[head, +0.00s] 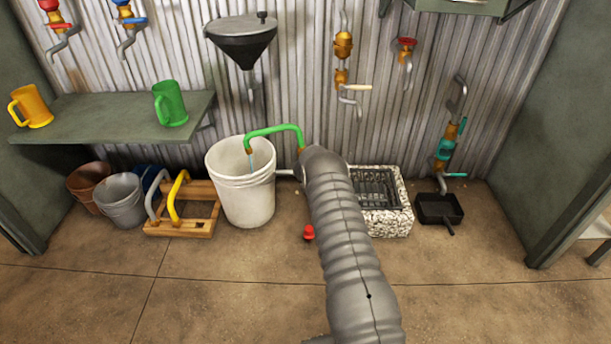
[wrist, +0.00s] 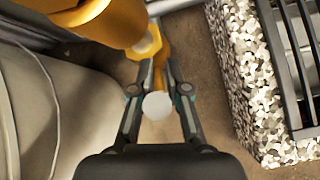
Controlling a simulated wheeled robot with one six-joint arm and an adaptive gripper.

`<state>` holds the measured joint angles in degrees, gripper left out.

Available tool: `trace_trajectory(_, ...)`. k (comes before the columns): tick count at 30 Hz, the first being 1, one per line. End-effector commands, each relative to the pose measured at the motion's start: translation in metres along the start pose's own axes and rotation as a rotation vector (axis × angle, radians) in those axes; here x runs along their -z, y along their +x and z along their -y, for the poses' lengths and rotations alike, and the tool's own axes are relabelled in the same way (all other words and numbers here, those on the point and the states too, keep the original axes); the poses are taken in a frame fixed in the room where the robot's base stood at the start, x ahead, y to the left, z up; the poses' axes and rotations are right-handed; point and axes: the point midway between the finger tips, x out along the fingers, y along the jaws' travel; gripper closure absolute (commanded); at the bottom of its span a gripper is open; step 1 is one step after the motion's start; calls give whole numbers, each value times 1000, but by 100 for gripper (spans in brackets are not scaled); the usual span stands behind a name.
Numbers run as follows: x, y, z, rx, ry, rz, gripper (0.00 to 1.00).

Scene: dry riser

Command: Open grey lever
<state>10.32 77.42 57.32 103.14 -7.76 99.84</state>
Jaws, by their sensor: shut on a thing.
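In the wrist view, my gripper (wrist: 160,72) points down and is closed on a narrow part below a brass valve (wrist: 110,22). The pale grey rounded end of the grey lever (wrist: 157,106) shows between its fingers. The fingertips meet the lever near an orange-yellow part of the valve, and the exact contact is partly hidden. In the head view, my arm covers the gripper, the lever and most of the valve. Only a brass end (head: 301,152) shows at the arm's left, joined to a green curved spout (head: 272,129).
A white bucket (head: 247,196) stands close left of the valve, under the spout; a thin bluish streak shows at the spout's outlet. A speckled stone basin with a grate (head: 393,222) is close right. A red object (head: 309,232) lies on the floor. Open floor lies in front.

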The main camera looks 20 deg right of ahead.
Motion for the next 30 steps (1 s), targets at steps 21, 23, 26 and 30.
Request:
trace_trajectory(21,2,-1,1,2,0,-3,61)
trace_trajectory(23,1,-3,1,2,-1,-2,61)
trace_trajectory(26,1,-8,0,3,-1,-2,61)
trace_trajectory(30,0,-16,0,3,-2,-1,61)
